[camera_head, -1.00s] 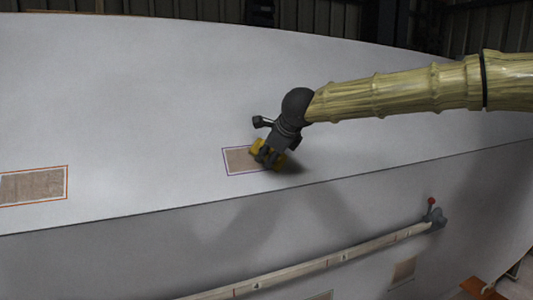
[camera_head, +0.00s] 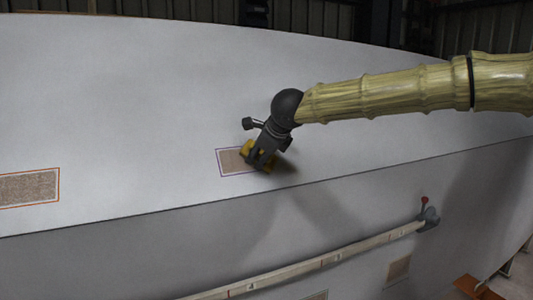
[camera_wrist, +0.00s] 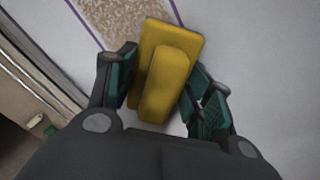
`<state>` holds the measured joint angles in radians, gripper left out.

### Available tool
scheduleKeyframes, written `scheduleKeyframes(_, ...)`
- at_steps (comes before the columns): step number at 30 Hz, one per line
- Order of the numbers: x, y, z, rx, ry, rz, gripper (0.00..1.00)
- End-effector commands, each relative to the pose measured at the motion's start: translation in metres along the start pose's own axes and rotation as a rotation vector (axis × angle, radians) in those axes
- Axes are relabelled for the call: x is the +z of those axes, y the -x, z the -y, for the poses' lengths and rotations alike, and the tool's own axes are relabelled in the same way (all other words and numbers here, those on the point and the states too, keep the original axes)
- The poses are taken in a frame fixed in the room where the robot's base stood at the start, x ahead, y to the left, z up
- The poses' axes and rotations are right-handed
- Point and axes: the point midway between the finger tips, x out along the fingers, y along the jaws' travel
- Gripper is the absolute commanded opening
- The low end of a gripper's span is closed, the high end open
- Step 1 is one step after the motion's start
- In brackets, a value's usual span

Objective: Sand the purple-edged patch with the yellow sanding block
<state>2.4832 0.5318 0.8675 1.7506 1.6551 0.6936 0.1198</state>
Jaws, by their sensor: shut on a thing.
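The purple-edged patch (camera_head: 230,162) is a brown, speckled rectangle on the pale hull, left of my gripper in the head view. In the wrist view a corner of the patch (camera_wrist: 118,22) shows at the top, with its purple border. My gripper (camera_head: 258,158) is shut on the yellow sanding block (camera_wrist: 165,75), its dark green-padded fingers on both sides of the block's raised grip. The block (camera_head: 249,150) lies over the right part of the patch. It hides that part, and I cannot tell how firmly it touches the surface.
An orange-edged patch (camera_head: 28,188) lies on the hull at the far left. Below the hull's seam runs a pale numbered rail (camera_head: 300,269) with a red-knobbed clamp (camera_head: 427,213) at its right end. A plain brown patch (camera_head: 398,269) is below the rail.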

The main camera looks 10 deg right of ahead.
Motion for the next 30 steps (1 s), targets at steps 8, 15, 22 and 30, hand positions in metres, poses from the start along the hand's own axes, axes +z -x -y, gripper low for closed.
scheduleKeyframes(8,0.007,-0.001,-0.008,0.001,0.001,0.000,0.30)
scheduleKeyframes(15,0.018,0.000,-0.018,0.001,0.000,0.000,0.30)
scheduleKeyframes(22,0.023,0.000,-0.023,0.001,0.001,-0.001,0.30)
scheduleKeyframes(30,0.033,0.000,-0.034,0.000,0.001,0.000,0.30)
